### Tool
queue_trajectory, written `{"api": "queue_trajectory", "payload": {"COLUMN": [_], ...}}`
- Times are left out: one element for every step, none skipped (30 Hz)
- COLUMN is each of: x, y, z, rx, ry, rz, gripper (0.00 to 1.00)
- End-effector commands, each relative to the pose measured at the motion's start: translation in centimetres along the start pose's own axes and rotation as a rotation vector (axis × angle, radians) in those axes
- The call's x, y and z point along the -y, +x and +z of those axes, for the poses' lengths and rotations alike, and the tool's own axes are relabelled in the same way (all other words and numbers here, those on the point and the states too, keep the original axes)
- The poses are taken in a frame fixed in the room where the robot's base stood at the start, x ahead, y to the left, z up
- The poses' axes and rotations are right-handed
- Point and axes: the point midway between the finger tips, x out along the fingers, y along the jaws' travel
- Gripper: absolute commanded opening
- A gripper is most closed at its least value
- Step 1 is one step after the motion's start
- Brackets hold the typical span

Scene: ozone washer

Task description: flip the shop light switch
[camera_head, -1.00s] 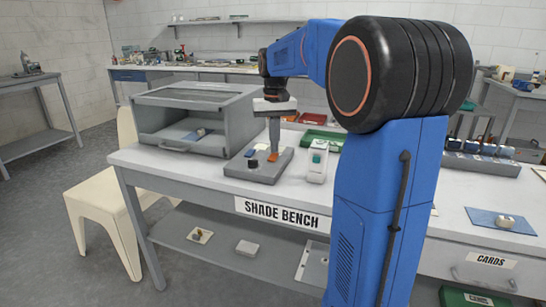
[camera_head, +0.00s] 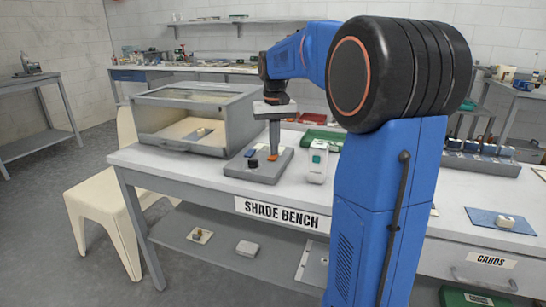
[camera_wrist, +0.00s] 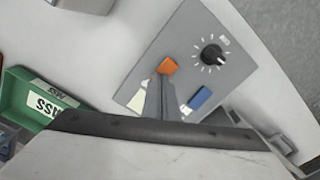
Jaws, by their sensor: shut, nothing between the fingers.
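A grey control panel (camera_head: 238,170) lies on the bench. It carries an orange switch (camera_wrist: 168,67), a blue switch (camera_wrist: 200,97), a cream switch-like piece (camera_wrist: 137,98) and a black knob (camera_wrist: 213,54). No label marks any of them as the shop light switch. My gripper (camera_wrist: 163,82) is shut and empty, its tips at the orange switch; I cannot tell whether they touch. In the head view my gripper (camera_head: 274,150) points down over the panel, and the orange switch (camera_head: 278,157) shows partly beside the tips. The blue switch (camera_head: 250,153) is to the left.
A grey open-fronted box (camera_head: 180,146), lit warmly inside, stands left of the panel. A white device with a green button (camera_head: 318,163) stands close on the right. A green tray (camera_wrist: 35,105) lies nearby. A cream chair (camera_head: 105,205) stands at the bench's left end.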

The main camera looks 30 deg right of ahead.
Motion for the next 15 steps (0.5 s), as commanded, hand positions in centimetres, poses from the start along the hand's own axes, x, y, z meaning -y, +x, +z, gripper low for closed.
{"api": "queue_trajectory", "payload": {"x": [0.0,0.0,0.0,0.0,0.0,0.0,0.0,0.0,0.0,0.0,0.0,0.0,0.0,0.0,0.0], "y": [-0.2,-0.4,-0.7,-0.9,-1.1,-1.4,-1.6,-1.8,-2.0,-2.2,-2.4,-2.6,-2.9,-3.1,-3.3], "z": [0.0,0.0,0.0,0.0,0.0,0.0,0.0,0.0,0.0,0.0,0.0,0.0,0.0,0.0,0.0], "rx": [0.0,0.0,0.0,-0.001,-0.001,-0.001,-0.002,-0.001,-0.001,-0.001,-0.001,-0.001,-0.002,-0.002,-0.002], "ry": [0.0,0.0,0.0,0.0,0.0,0.0,0.0,0.0,0.0,0.0,0.0,0.0,0.0,0.0,0.0], "rz": [0.0,0.0,0.0,0.0,0.0,0.0,0.0,0.0,0.0,0.0,0.0,0.0,0.0,0.0,0.0], "gripper": [0.0,0.0,0.0,0.0,0.0,0.0,0.0,0.0,0.0,0.0,0.0,0.0,0.0,0.0,0.0]}}
